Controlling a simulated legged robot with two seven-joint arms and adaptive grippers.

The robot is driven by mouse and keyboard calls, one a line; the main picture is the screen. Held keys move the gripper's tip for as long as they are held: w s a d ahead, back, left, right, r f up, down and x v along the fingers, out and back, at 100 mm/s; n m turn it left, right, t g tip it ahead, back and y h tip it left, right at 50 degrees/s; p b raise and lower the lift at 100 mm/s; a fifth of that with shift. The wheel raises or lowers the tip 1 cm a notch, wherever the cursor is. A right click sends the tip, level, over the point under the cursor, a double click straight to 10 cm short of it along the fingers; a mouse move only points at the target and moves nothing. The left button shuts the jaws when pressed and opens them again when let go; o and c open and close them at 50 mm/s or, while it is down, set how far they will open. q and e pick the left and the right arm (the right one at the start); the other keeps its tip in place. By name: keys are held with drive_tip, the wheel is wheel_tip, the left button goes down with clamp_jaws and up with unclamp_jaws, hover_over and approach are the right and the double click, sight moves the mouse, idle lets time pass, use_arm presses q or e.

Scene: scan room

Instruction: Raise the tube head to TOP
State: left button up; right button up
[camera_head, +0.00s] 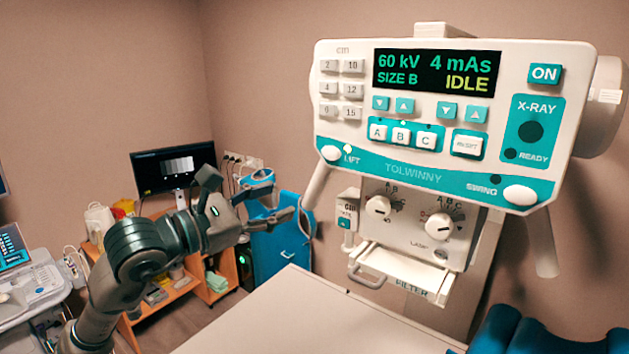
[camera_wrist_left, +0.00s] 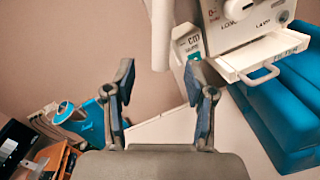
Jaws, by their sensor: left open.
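The white and teal tube head (camera_head: 405,172) hangs at the right of the head view. Its display (camera_head: 437,73) reads 60 kV, 4 mAs, SIZE B, IDLE. A white LIFT knob (camera_head: 331,153) is at its lower left and a SWING knob (camera_head: 520,194) at its lower right. A pale grip bar (camera_head: 316,187) slants down below LIFT. My left gripper (camera_head: 280,197) is open and empty, left of that bar and apparently apart from it; depth is hard to judge. Its open fingers also show in the left wrist view (camera_wrist_left: 160,76). My right gripper is not in view.
Under the tube head is a dial box (camera_head: 410,222) with a FILTER drawer (camera_head: 403,270) and handle; the drawer shows in the left wrist view (camera_wrist_left: 262,55). A pale table (camera_head: 300,320) lies below.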

sight(311, 189)
use_arm(q)
drive_tip(key=p+x, duration=0.2)
drive_tip(key=x, duration=0.7)
drive_tip(key=shift+s+d+r+p, duration=0.1)
drive_tip(key=shift+s+p, duration=0.1)
drive_tip(key=shift+p, duration=0.1)
drive_tip(key=shift+w+d, duration=0.4)
drive_tip(key=shift+w, duration=0.05)
drive_tip(key=shift+a, duration=0.1)
clamp_jaws()
